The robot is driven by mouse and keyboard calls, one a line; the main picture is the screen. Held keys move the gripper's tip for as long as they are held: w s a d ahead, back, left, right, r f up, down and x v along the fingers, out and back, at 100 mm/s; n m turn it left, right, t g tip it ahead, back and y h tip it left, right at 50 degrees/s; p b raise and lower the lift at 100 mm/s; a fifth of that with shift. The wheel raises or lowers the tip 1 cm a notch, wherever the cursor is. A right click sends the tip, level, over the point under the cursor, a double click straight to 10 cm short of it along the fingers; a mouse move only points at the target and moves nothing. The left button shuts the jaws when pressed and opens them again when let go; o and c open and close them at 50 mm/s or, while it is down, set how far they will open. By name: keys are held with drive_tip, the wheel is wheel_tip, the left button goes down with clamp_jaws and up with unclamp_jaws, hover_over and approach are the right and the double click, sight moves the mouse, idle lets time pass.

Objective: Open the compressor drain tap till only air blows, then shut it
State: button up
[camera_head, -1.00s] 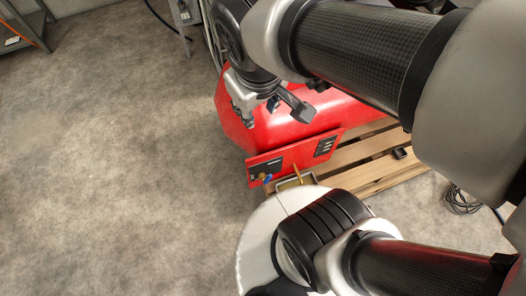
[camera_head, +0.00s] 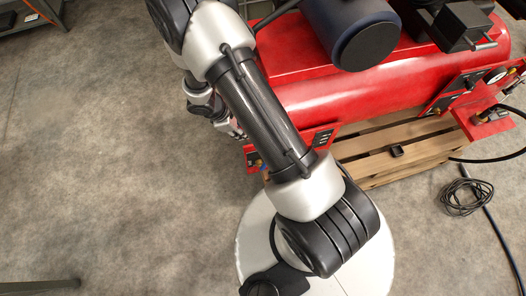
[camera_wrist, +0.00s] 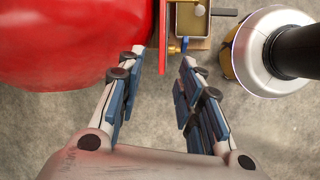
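The red compressor tank (camera_head: 350,95) lies on its side in the head view, its near end partly behind my arm. In the wrist view the tank (camera_wrist: 70,45) fills the upper left. A small brass tap with a blue handle (camera_wrist: 184,44) shows beside a red panel edge, just beyond and between my fingertips. A shallow metal tray (camera_wrist: 193,22) lies beyond it. My gripper (camera_wrist: 162,58) is open, its two blue-padded fingers apart with nothing between them. No finger visibly touches the tap. In the head view my arm mostly hides the gripper and tap.
The compressor rests on a wooden pallet (camera_head: 390,150). A coiled black cable (camera_head: 466,197) lies on the floor at the right. A dark blue cylinder (camera_head: 350,35) stands above the tank. The concrete floor (camera_head: 100,150) at the left is clear.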

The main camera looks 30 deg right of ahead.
drive_tip(key=s+d+f+n+b, duration=0.1)
drive_tip(key=s+f, duration=0.1)
drive_tip(key=f, duration=0.6)
drive_tip(key=s+d+f+b, duration=0.2)
drive_tip(key=f, duration=0.7)
drive_tip(key=s+d+f+n+b, duration=0.1)
drive_tip(key=s+d+f+b, duration=0.1)
drive_tip(key=f, duration=0.6)
drive_tip(key=shift+s+d+f+n+g, duration=0.25)
drive_tip(key=shift+n+g, duration=0.05)
drive_tip(key=shift+g, duration=0.1)
clamp_jaws()
